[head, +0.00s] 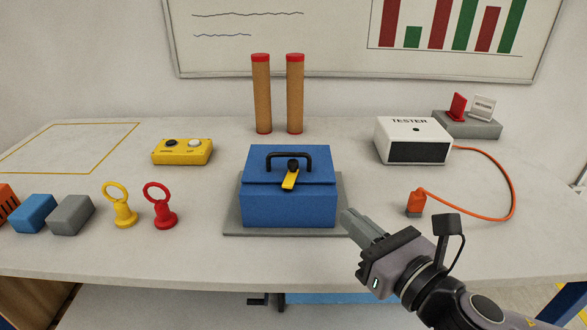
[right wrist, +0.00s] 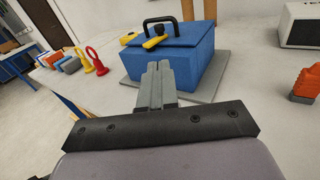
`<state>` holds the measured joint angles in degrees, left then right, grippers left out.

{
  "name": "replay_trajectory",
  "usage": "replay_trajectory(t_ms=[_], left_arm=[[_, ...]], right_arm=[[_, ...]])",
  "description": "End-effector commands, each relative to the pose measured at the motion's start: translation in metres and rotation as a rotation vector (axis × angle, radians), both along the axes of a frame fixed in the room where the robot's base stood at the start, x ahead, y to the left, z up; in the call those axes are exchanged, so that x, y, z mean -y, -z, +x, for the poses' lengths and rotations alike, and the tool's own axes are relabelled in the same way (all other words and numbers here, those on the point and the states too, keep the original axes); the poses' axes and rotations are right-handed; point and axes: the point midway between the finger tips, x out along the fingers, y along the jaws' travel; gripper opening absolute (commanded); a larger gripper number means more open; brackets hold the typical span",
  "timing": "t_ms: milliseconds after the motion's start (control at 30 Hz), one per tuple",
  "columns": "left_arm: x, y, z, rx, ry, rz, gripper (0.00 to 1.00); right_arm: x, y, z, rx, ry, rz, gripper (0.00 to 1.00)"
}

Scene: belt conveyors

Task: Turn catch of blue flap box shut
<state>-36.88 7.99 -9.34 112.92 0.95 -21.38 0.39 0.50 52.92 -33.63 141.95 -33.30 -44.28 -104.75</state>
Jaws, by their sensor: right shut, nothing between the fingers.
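The blue flap box (head: 287,204) stands on a grey base plate (head: 232,222) in the middle of the table. Its lid is down, with a black handle on top. The yellow catch (head: 290,180) hangs from a dark pivot at the lid's front edge and points down and slightly left, tilted. In the right wrist view the box (right wrist: 190,67) is ahead of my fingers and the catch (right wrist: 154,41) shows at its upper left. My right gripper (head: 358,222) is shut and empty, to the right of the box's front corner, apart from it. My left gripper is out of view.
A yellow button box (head: 182,152) is at back left, and yellow (head: 121,207) and red (head: 161,207) ring pieces stand left of the box. A white tester (head: 412,140) with an orange cable plug (head: 416,203) is at right. Two tubes (head: 261,95) stand behind. The table in front of the box is clear.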

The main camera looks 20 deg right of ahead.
Motion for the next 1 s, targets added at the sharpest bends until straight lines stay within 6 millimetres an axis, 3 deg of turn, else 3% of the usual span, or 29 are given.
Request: replay_trajectory(t_ms=[267,800,1000], left_arm=[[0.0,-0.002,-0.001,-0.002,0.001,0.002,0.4],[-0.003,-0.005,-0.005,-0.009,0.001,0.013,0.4],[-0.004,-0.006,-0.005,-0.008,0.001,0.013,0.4]], right_arm=[[-0.004,-0.007,0.015,0.032,0.001,-0.054,0.0],[-0.029,-0.006,0.102,0.029,0.0,-0.05,0.0],[-0.035,-0.005,0.124,0.028,-0.001,-0.05,0.0]])
